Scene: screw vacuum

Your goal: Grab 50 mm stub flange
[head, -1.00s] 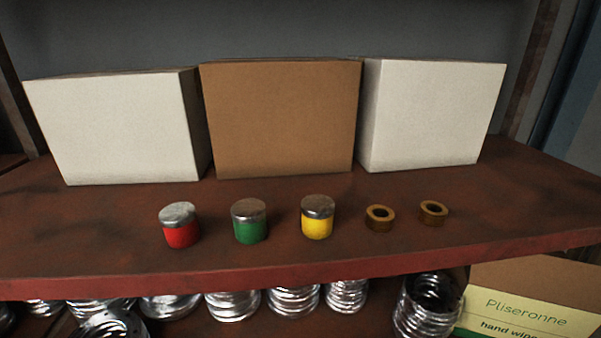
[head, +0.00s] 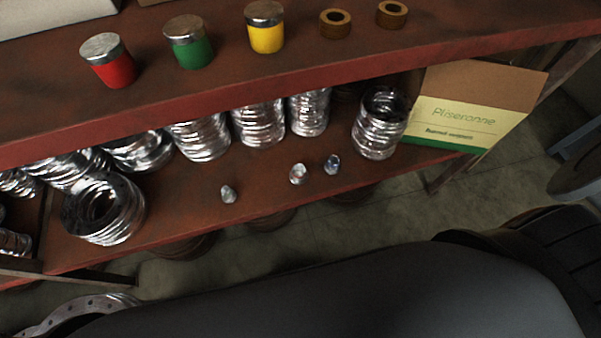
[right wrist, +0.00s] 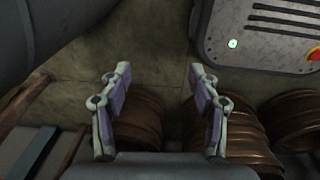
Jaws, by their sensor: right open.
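Stacks of silver metal rings or flanges (head: 259,125) stand on the lower shelf, and one stack (head: 378,124) stands at its right. Three small shiny metal pieces (head: 228,194), (head: 298,173), (head: 332,164) lie apart near the shelf's front edge. I cannot tell which item is the 50 mm stub flange. My right gripper (right wrist: 160,72) is open and empty in the right wrist view, above the floor and brown round ribbed objects. Neither gripper shows in the head view.
The upper red-brown shelf (head: 180,92) overhangs the stacks. It holds red (head: 112,68), green (head: 190,50) and yellow (head: 265,35) capped jars and two brown rings (head: 335,23). A Pliseronne carton (head: 470,105) stands at the lower shelf's right end.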

